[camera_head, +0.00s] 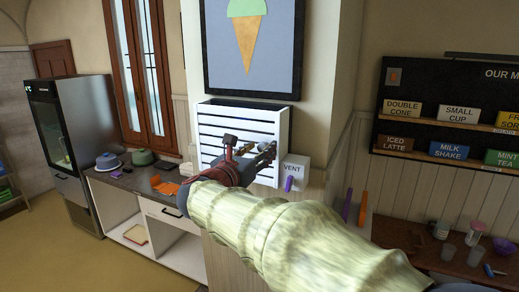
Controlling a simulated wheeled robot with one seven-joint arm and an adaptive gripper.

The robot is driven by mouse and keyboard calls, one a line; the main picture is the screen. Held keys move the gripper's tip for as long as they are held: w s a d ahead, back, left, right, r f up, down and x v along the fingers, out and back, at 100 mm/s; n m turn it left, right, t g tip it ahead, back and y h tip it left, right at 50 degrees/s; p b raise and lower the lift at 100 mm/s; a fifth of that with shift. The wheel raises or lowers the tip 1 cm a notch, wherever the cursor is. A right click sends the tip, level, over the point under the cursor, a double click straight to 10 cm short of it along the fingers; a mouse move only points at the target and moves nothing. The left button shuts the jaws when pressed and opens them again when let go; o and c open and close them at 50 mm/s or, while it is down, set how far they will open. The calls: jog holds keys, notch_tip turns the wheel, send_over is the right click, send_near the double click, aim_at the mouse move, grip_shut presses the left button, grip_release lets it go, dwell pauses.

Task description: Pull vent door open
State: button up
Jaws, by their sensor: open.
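The vent (216,128) is a white slatted panel on the wall column, below the ice-cream picture. Its top stands out from the wall and shows a dark gap behind it, so the panel looks tilted outward. My gripper (251,147) is open, in front of the panel's lower right part. My gripper and arm hide some of the lower slats. I cannot tell whether a finger touches the panel. A small white box marked VENT (294,169) with a purple lever (289,184) is just right of the panel.
A counter (118,178) with bowls and orange items stands at the left, beside a dark glass-fronted cabinet (70,135). At the right, a wooden counter (425,240) holds cups below a menu board (450,115). Floor at the lower left is clear.

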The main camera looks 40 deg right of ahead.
jog(key=c, duration=0.3)
jog(key=c, duration=0.8)
